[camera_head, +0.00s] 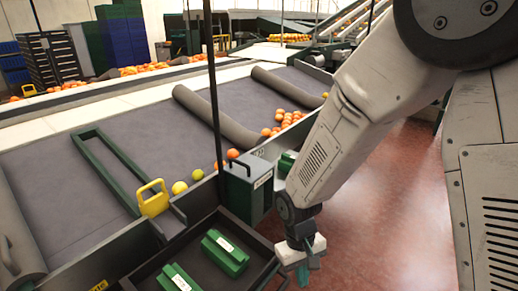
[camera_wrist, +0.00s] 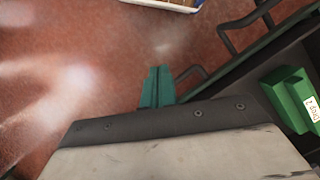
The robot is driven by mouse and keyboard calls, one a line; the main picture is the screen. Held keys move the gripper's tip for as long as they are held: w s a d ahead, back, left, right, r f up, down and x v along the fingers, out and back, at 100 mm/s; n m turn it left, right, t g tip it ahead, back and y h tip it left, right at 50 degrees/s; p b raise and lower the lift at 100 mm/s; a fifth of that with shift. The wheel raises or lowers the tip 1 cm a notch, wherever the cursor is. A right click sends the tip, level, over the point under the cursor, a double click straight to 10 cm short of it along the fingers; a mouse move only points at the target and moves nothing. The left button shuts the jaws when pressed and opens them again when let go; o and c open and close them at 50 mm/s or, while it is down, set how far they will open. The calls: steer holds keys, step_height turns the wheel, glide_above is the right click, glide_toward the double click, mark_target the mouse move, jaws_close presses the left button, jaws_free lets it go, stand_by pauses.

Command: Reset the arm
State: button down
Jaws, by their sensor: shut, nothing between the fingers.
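My arm comes down from the upper right in the head view. My gripper (camera_head: 302,272) hangs at its lower end, to the right of the tray with the green boxes. In the wrist view my gripper (camera_wrist: 157,88) shows as teal fingers close together, pointing out over the red floor. It is shut and holds nothing.
A dark tray (camera_head: 262,284) holds green boxes (camera_head: 225,253); one green box (camera_wrist: 290,98) shows at right in the wrist view. A grey conveyor (camera_head: 140,140) carries oranges (camera_head: 291,117) and a yellow handle (camera_head: 152,198). Red floor (camera_head: 385,215) lies open at right.

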steer(key=s+d+r+m+t, duration=0.1)
steer(key=s+d+r, duration=0.3)
steer(key=r, duration=0.5)
steer(key=s+d+r+m+t+y, duration=0.1)
steer(key=s+d+r+m, duration=0.1)
steer(key=s+d+r, duration=0.3)
steer(key=s+d+r+m+t, duration=0.1)
steer(key=s+d+r, duration=0.3)
steer(key=r, duration=0.9)
steer(key=shift+s+d+m+t, duration=0.3)
steer(key=shift+d+t, duration=0.2)
steer(key=shift+d, duration=1.05)
